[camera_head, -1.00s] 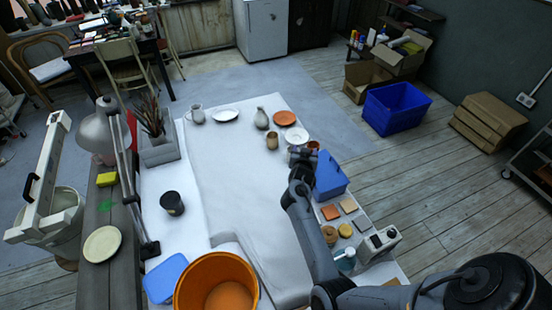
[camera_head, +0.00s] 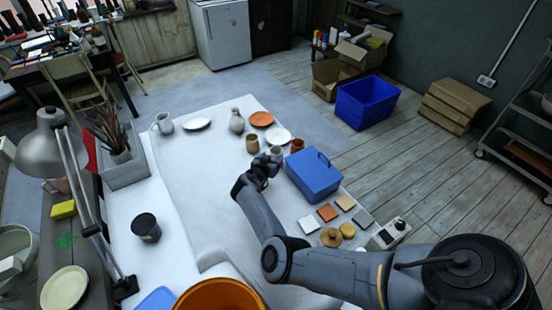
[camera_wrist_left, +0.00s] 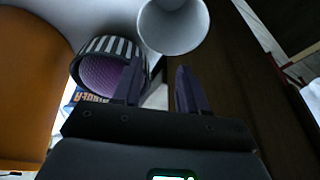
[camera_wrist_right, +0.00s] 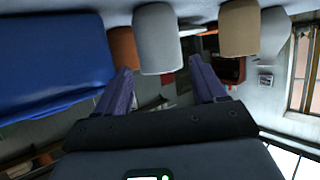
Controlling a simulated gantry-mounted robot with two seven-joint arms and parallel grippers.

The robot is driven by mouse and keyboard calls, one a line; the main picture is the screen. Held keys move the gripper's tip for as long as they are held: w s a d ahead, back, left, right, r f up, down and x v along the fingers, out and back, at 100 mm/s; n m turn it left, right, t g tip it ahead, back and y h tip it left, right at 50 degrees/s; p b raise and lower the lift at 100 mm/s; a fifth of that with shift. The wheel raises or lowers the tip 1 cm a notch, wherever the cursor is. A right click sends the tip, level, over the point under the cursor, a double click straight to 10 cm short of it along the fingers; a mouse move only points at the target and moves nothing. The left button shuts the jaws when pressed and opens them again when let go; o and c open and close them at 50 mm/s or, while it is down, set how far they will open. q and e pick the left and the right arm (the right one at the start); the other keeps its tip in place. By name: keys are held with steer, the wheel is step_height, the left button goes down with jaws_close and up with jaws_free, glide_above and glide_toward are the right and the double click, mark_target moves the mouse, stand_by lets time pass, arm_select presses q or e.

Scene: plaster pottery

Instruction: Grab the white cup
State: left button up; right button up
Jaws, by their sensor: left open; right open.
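The white cup (camera_head: 276,153) stands on the white-covered table, just beyond my right gripper (camera_head: 265,165) and left of the blue box. In the right wrist view the white cup (camera_wrist_right: 157,40) appears upside down, ahead of the open fingers (camera_wrist_right: 161,66) and roughly in line with the gap between them. The fingers look empty; I cannot tell how far the cup is from them. My left gripper does not show in the head view.
A tan cup (camera_head: 252,144) and a brown-orange cup (camera_head: 297,145) stand close to the white cup. The blue box (camera_head: 313,175) is right of my gripper. Plates, a grey vase (camera_head: 236,121) and a white jug (camera_head: 163,123) stand farther back. The table's middle is clear.

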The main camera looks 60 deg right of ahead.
mark_target(274, 157)
arm_select(q)
steer(key=shift+b+x, duration=0.85)
arm_select(e)
steer(key=x, duration=0.4)
steer(key=shift+f, duration=0.1)
steer(key=shift+w+d+f, duration=0.1)
steer(key=shift+d, duration=0.4)
steer(key=shift+c, duration=0.4)
steer(key=c, duration=0.7)
